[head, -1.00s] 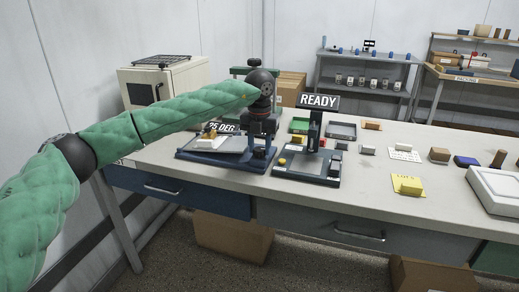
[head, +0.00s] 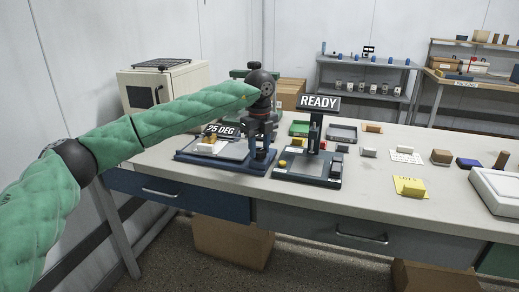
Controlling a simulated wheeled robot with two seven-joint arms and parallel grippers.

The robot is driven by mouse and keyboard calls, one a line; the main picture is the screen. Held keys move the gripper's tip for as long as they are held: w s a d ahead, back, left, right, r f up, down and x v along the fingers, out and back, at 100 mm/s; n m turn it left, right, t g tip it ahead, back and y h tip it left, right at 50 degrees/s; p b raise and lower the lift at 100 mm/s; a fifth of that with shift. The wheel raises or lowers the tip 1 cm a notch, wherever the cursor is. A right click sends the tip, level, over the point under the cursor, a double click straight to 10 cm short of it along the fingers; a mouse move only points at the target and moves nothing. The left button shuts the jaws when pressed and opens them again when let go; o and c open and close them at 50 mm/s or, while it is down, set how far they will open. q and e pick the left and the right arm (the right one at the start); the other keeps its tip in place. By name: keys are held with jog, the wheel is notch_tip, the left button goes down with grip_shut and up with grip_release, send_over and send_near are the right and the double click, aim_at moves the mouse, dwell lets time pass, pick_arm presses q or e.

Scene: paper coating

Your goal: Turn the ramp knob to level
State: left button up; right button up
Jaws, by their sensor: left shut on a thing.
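My left gripper (head: 262,152) points down at the right side of the ramp device (head: 192,158), a dark blue base with a pale tilted plate. Its sign (head: 221,130) reads what looks like 25 or 75 DEG. The gripper is shut on the ramp knob, which is mostly hidden by the fingers. A small tan block with a white part (head: 207,145) rests on the plate. My right gripper is not in view.
Right beside it stands a second dark device (head: 308,172) with a post and a READY sign (head: 319,102). Trays, small blocks and a yellow pad (head: 409,187) lie farther right on the bench. A cream oven-like box (head: 163,85) stands behind at left.

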aim_at(259, 150)
pick_arm(q)
jog(key=shift+w+r+n, duration=0.1)
jog(key=shift+r+n, duration=0.1)
jog(key=shift+n, duration=2)
jog(key=o, duration=1)
jog(key=shift+f, duration=0.1)
notch_tip(259, 150, up, 8)
jog(key=shift+f, duration=0.15)
